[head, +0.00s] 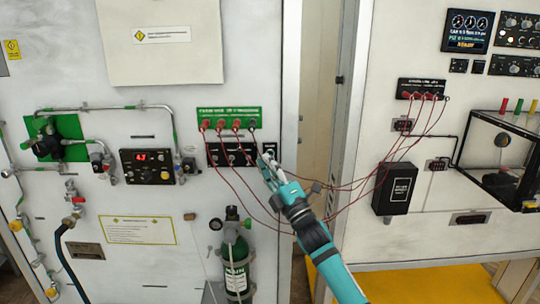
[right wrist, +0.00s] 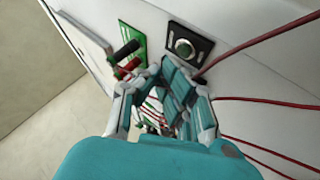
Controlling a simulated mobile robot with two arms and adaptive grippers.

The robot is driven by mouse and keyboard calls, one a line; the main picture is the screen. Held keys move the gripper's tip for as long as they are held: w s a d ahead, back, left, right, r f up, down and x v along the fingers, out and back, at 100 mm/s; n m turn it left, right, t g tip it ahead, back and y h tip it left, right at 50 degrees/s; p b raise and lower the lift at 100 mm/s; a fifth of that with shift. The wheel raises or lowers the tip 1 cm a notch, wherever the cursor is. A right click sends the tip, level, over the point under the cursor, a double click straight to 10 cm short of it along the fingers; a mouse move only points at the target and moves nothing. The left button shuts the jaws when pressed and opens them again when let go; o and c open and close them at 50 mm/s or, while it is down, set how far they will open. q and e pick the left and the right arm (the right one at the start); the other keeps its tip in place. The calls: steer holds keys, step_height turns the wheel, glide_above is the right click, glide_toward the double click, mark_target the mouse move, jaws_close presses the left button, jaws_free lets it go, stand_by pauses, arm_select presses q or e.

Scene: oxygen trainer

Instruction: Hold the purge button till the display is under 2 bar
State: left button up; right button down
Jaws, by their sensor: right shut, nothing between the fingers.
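A round silver button on a small black plate (right wrist: 184,47) shows in the right wrist view, just beyond my fingertips; I cannot read its label. In the head view its plate (head: 270,147) sits at the right end of the black panel, partly behind my gripper. My right gripper (head: 264,162) is shut and empty, its tips at or very near this plate. I cannot tell whether they touch or press the button. The display (head: 141,157) with red digits is on a black unit to the left; the digits are too small to read surely. My left gripper is not in view.
Red cables (head: 232,185) hang from the green-labelled socket strip (head: 228,115) and loop past my right arm to the right-hand panel. A green cylinder (head: 236,265) stands below. Pipes and valves are at the left. A black box (head: 395,188) is on the right panel.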

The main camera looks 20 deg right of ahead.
steer(key=shift+w, duration=0.1)
stand_by(0.8)
steer(key=shift+w+d+b, duration=0.1)
steer(key=shift+w+b, duration=0.25)
steer(key=shift+w+d+b, duration=0.1)
steer(key=shift+w+b, duration=0.2)
stand_by(0.6)
stand_by(1.8)
steer(key=shift+s+a, duration=0.2)
steer(key=shift+s, duration=0.6)
steer(key=shift+p, duration=0.3)
steer(key=s, duration=0.2)
steer(key=s+a+p, duration=0.1)
steer(key=s, duration=0.1)
steer(key=shift+s+a+p, duration=0.2)
steer(key=shift+s+p, duration=0.1)
steer(key=shift+s, duration=0.05)
